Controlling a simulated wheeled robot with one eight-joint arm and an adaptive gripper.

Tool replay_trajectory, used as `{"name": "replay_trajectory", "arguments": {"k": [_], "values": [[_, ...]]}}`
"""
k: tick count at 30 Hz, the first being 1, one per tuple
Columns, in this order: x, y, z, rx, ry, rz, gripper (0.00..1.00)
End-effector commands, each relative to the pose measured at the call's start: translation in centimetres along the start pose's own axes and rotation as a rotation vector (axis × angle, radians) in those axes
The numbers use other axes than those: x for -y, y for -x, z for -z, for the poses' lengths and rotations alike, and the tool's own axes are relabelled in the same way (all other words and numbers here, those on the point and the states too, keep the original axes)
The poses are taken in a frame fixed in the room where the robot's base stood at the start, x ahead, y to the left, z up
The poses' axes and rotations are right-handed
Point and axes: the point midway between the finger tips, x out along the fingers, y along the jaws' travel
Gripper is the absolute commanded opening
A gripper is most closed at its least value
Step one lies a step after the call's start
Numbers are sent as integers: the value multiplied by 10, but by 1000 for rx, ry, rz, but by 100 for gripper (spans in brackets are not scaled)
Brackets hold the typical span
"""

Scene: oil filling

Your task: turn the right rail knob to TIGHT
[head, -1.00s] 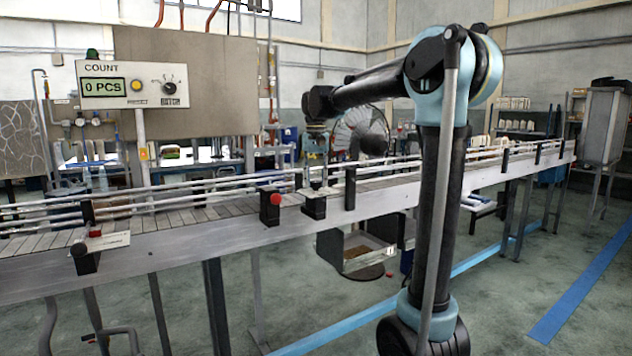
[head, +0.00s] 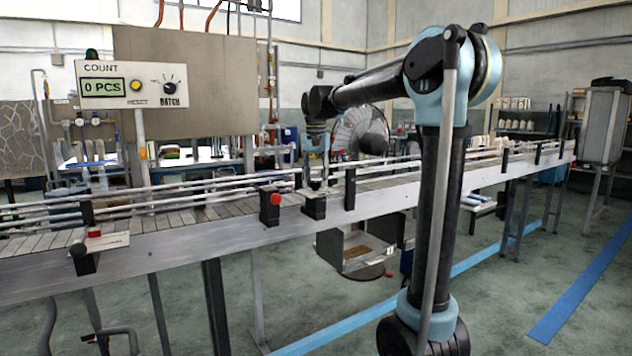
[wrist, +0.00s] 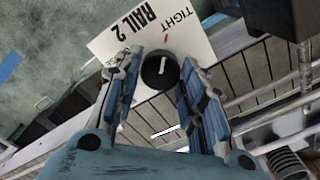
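The right rail knob (wrist: 160,72) is a round black knob with a white pointer line, on a white plate (wrist: 118,42) printed RAIL 2 and TIGHT. The pointer points up in the wrist view, roughly toward the red mark beside TIGHT. My gripper (wrist: 161,62) has one finger on each side of the knob, very close to its sides. I cannot tell whether both fingers press on it. In the head view my gripper (head: 316,170) is small at the conveyor's rail, and the knob there is hard to make out.
The conveyor (head: 180,237) with its guard rails runs across the view. Another rail plate (head: 105,242) is at the left. A red button (head: 276,198) on a black box sits left of my gripper. A count panel (head: 132,84) reading 0 PCS stands behind the conveyor.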

Motion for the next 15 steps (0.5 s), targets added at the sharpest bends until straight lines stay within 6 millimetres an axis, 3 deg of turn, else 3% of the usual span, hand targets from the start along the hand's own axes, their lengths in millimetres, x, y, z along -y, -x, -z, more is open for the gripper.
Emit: {"name": "replay_trajectory", "arguments": {"k": [15], "values": [[0,7,-2,4,2,-1,54]]}}
